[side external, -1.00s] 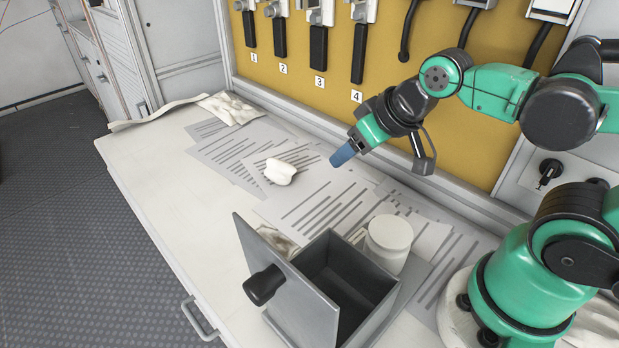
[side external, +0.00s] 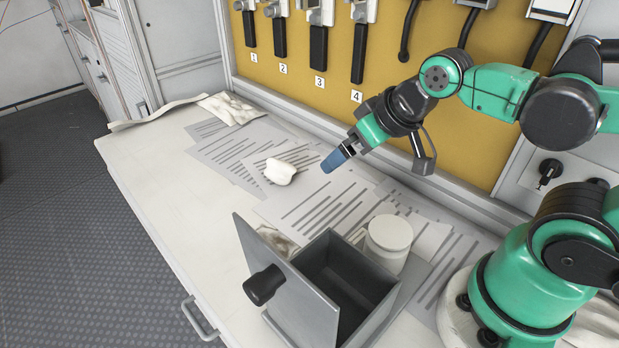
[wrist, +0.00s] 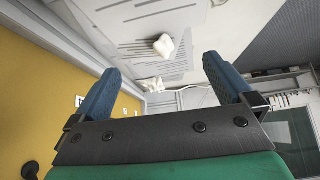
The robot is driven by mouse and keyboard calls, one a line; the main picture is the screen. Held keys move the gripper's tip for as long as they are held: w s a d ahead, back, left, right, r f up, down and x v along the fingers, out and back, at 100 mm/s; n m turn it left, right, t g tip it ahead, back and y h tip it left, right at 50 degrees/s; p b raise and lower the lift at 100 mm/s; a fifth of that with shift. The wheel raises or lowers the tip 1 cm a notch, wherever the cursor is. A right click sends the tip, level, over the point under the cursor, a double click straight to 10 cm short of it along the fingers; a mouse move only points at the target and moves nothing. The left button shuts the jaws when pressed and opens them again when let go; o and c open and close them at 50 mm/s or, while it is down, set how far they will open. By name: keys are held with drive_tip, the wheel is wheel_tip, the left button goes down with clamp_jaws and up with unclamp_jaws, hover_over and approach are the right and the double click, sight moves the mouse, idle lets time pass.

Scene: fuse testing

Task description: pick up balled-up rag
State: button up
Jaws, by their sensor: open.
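A small white balled-up rag (side external: 280,171) lies on printed papers in the middle of the worktop. It also shows in the wrist view (wrist: 164,46), ahead of and between my fingers. My gripper (side external: 334,160) is to the right of the rag in the side view, above the papers and apart from the rag. In the wrist view the two blue fingers of my gripper (wrist: 164,82) stand wide apart with nothing between them. A flatter white cloth (side external: 230,108) lies at the far end of the worktop.
A grey metal box (side external: 378,290) with its lid (side external: 285,300) raised stands at the front, beside a white jar (side external: 389,238). More crumpled cloth is partly hidden behind the lid. A yellow panel (side external: 300,82) with numbered switches bounds the back. The worktop's left part is clear.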

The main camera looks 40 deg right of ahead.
drive_tip(key=g, duration=0.6)
hover_over(280, 163)
drive_tip(key=f, duration=0.4)
drive_tip(key=s+f, duration=0.1)
drive_tip(key=f, duration=0.1)
drive_tip(key=shift+f, duration=0.35)
drive_tip(key=shift+w+f, duration=0.25)
drive_tip(key=shift+f, duration=0.45)
drive_tip(key=f, duration=0.4)
drive_tip(key=shift+w+f, duration=0.3)
drive_tip(key=shift+f, duration=0.1)
drive_tip(key=c, duration=1.2)
